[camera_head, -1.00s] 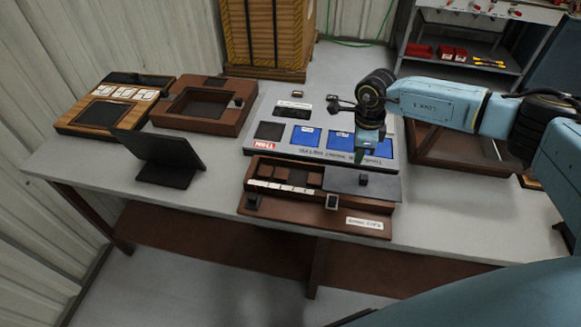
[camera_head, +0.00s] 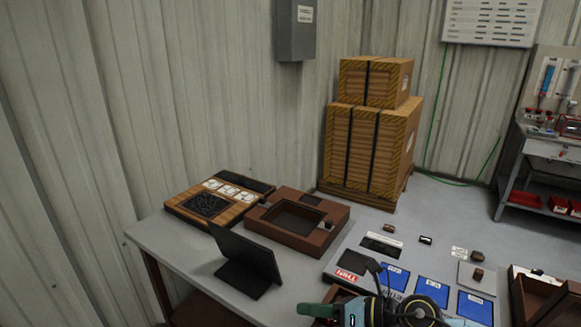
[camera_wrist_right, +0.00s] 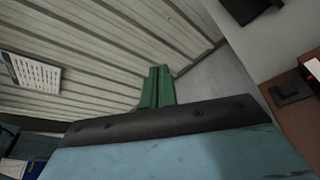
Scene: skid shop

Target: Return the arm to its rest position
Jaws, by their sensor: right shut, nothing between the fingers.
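My right gripper (camera_head: 318,310) shows at the bottom edge of the head view, with its green fingers pointing left and its blue wrist beside them. It appears above the front of the table, left of the blue squares on the grey board. In the right wrist view its green fingers (camera_wrist_right: 157,88) are together and hold nothing, with the ribbed wall behind them. The rest of my right arm is cut off below the head view. My left gripper shows in neither view.
The table (camera_head: 178,245) bears a black tablet stand (camera_head: 246,262), a wooden panel box (camera_head: 215,198), a brown open-framed box (camera_head: 298,218) and a grey board (camera_head: 345,245) with blue squares. Strapped crates (camera_head: 366,150) stand behind. A shelf unit (camera_head: 540,150) is at the right.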

